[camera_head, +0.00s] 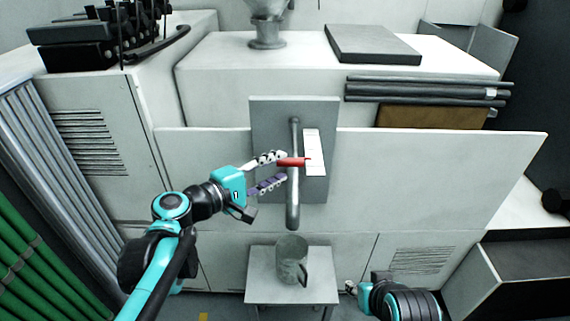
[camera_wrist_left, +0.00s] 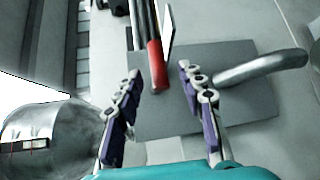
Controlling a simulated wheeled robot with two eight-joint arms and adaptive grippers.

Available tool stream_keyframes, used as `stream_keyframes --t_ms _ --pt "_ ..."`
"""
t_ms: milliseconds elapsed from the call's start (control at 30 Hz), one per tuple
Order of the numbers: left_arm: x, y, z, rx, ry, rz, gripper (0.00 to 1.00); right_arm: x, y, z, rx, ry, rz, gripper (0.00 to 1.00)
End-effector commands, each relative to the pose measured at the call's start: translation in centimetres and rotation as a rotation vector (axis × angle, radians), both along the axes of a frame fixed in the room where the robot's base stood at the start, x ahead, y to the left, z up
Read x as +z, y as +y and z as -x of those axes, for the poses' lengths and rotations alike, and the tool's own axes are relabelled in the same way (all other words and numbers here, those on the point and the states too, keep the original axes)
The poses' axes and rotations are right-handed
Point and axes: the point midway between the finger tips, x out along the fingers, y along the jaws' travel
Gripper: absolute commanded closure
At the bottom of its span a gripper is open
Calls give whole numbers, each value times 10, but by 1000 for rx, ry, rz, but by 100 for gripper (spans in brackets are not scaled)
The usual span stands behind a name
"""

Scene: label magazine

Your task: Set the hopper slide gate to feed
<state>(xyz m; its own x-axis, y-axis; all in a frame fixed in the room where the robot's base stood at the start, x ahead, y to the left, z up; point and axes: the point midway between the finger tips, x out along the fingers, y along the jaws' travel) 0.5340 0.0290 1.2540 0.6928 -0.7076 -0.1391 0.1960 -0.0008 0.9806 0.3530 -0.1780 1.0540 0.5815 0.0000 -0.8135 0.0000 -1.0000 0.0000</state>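A grey plate (camera_head: 265,125) stands upright on the white cabinet front and carries a vertical metal pipe (camera_head: 293,205). A red handle (camera_head: 291,162) sticks out across the pipe, beside a white marked strip (camera_head: 314,145). My left gripper (camera_head: 283,167) is open just left of the pipe, its upper finger close to the red handle. In the left wrist view, the red handle (camera_wrist_left: 156,65) shows between the two spread fingers (camera_wrist_left: 160,78), nearer the left one. Contact cannot be told. My right gripper (camera_head: 351,287) is low at the right, its fingers mostly hidden.
A metal mug (camera_head: 291,262) stands on a small table (camera_head: 265,288) below the pipe. A metal funnel (camera_head: 267,38) and a dark grey slab (camera_head: 372,44) are on the cabinet top. A shiny rounded metal body (camera_wrist_left: 45,130) fills the lower left of the wrist view.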

Motion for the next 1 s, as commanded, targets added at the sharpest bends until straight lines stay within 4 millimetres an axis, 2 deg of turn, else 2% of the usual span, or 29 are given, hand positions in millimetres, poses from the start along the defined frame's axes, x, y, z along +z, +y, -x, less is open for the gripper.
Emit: stream_keyframes --t_ms 200,400,1000 --pt "6 36 34 5 0 0 61 0 0 0 0 0 0 60" --pt "10 54 53 3 -1 -1 61 0 0 0 0 0 0 60" --pt "7 56 59 -4 2 -17 61 0 0 0 0 0 0 60"
